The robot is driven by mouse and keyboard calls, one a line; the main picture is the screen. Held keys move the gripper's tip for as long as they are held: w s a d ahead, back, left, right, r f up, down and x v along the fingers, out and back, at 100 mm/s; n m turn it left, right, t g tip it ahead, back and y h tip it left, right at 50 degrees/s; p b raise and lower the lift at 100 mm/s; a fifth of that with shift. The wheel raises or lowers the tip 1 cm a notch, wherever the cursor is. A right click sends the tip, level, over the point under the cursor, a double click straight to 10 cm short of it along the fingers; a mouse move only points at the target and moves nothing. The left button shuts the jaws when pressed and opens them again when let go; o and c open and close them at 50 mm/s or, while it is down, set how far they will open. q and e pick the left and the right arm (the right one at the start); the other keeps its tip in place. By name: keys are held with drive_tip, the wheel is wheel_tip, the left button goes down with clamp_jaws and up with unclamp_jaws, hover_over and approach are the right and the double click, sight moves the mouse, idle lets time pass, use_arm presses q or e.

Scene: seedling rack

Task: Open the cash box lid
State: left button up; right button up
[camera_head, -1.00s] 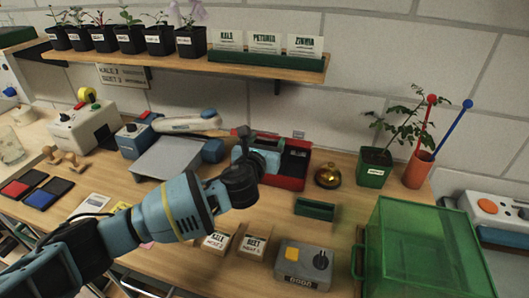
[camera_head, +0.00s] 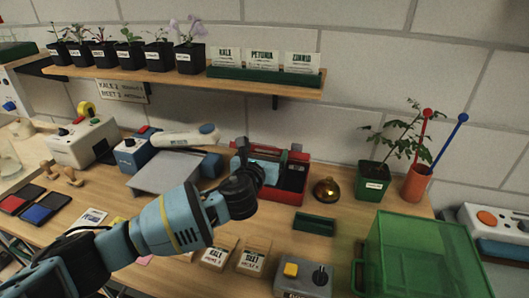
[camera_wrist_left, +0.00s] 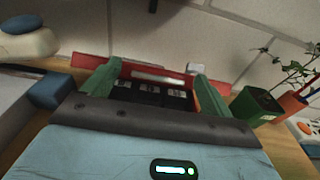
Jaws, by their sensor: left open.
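The red cash box (camera_head: 291,196) sits on the bench in the middle of the head view. Its dark inside shows, and a red panel, seemingly the raised lid (camera_head: 287,156), stands along its rear edge. In the left wrist view, black compartments (camera_wrist_left: 150,96) with small pale labels show, with red panel (camera_wrist_left: 90,61) behind them. My left gripper (camera_wrist_left: 157,78) is open, with green fingers on either side of this view of the box. In the head view its dark wrist covers the box's left front. Contact between fingers and box cannot be told. My right gripper is not in view.
A brass bell (camera_head: 327,189) and a green tray (camera_head: 314,225) lie right of the box. A grey scale (camera_head: 165,175) stands left. Seed packets (camera_head: 253,256) and a grey device (camera_head: 303,278) lie in front. A green crate (camera_head: 425,260) fills the right front. A plant shelf (camera_head: 190,84) hangs above.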

use_arm(q)
drive_tip(key=shift+s+f, duration=0.1)
drive_tip(key=v, duration=0.7)
drive_tip(key=shift+s, duration=0.35)
drive_tip(key=shift+a, duration=0.15)
